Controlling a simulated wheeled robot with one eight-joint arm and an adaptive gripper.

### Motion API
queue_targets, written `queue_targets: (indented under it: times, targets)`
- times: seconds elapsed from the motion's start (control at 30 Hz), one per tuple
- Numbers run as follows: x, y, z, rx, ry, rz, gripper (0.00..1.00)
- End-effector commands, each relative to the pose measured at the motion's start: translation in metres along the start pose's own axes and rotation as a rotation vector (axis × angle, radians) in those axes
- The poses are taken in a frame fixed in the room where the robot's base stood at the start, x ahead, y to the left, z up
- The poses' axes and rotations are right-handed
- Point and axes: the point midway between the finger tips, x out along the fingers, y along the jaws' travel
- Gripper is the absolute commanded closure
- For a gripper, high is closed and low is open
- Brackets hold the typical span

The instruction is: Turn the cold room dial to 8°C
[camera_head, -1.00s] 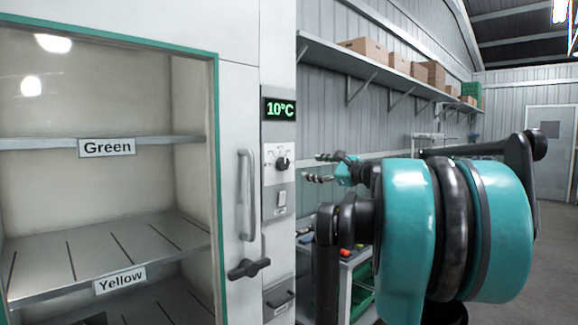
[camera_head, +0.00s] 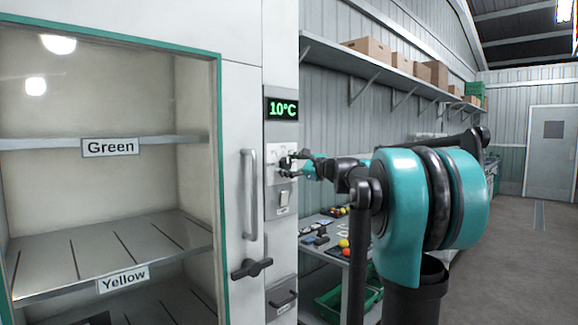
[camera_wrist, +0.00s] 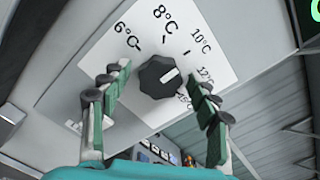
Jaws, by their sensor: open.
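The cold room dial (camera_wrist: 157,78) is a black knob on a white scale plate, centred in the wrist view. The scale reads 6°C, 8°C, 10°C, 12°C and a partly hidden higher mark. The knob's white pointer mark faces right and slightly up, toward the 10°C to 12°C side. The green display (camera_head: 282,109) above the dial reads 10°C. My gripper (camera_wrist: 160,84) is open, with one finger on each side of the knob and a visible gap to it. In the head view my gripper (camera_head: 291,163) is at the dial panel and covers the knob.
A switch (camera_head: 284,202) sits just below the dial. The cabinet's vertical door handle (camera_head: 249,195) and black latch (camera_head: 251,268) are to the left. A workbench (camera_head: 333,238) with small coloured items stands to the right, with a green crate below.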

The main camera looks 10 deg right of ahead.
Motion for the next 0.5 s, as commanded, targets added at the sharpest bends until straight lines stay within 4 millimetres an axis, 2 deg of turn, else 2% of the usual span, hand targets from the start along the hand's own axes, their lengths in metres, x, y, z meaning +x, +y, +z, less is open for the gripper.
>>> queue_targets:
  times: [0.13,0.5]
  targets:
    - [-0.0002,0.0,-0.0001,0.0,0.0,0.0,0.39]
    - [-0.0005,0.0,0.0,0.0,0.0,0.0,0.85]
